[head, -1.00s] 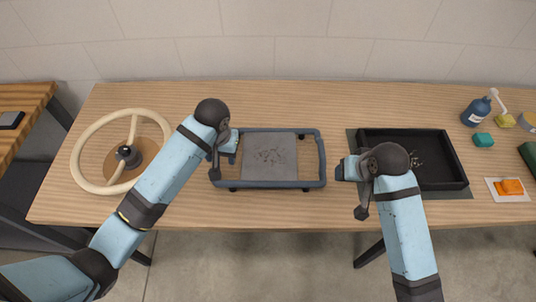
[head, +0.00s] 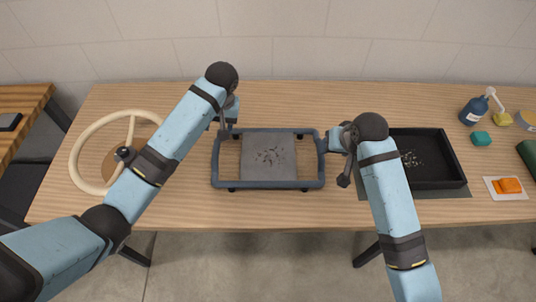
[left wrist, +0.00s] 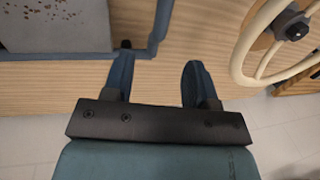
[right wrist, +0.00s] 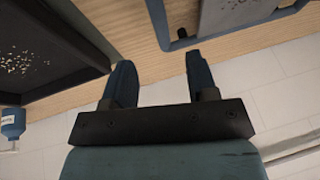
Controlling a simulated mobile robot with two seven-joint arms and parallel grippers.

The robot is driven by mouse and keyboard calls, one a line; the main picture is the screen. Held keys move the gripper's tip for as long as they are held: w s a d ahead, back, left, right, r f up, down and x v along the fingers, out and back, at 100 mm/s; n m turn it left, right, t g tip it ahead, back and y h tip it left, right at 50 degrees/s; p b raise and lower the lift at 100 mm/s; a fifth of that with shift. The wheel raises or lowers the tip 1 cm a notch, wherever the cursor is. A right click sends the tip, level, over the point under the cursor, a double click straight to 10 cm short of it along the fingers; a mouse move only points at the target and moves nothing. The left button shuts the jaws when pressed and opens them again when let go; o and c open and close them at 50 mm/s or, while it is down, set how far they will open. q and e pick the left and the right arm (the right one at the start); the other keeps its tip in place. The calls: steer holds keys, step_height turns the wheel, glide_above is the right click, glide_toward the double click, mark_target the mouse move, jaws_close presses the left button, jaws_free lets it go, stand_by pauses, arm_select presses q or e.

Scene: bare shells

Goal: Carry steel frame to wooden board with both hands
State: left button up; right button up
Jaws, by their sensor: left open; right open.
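The steel frame (head: 270,184) is a blue-grey tubular rectangle lying flat on the table, with short dark feet. A grey speckled plate (head: 268,157) shows within it. My left gripper (head: 227,133) is open at the frame's left end, near its far corner. In the left wrist view the frame's bar (left wrist: 158,30) is ahead of the fingers. My right gripper (head: 332,142) is open at the frame's right end; in the right wrist view the bar (right wrist: 158,22) is ahead of the fingers.
A cream steering wheel (head: 76,160) lies at the left of the table (head: 300,100). A black tray (head: 430,184) on a grey mat stands right of the frame. A blue bottle (head: 473,112) and an orange sponge (head: 509,185) are farther right. A slatted bench (head: 25,100) stands at far left.

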mark_target(216, 146)
arm_select(q)
steer(key=a+f, duration=0.1)
steer(key=f, duration=0.7)
steer(key=a+f, duration=0.1)
steer(key=f, duration=0.3)
steer(key=shift+s+a+f, duration=0.25)
steer(key=shift+a+f, duration=0.05)
steer(key=shift+a, duration=0.05)
arm_select(e)
steer(key=x, duration=1.2)
steer(key=shift+a+f, duration=0.1)
steer(key=shift+f, duration=0.1)
arm_select(q)
jaws_close()
arm_select(e)
jaws_close()
arm_select(q)
steer(key=shift+r, duration=0.1)
arm_select(e)
steer(key=shift+w+r, duration=0.1)
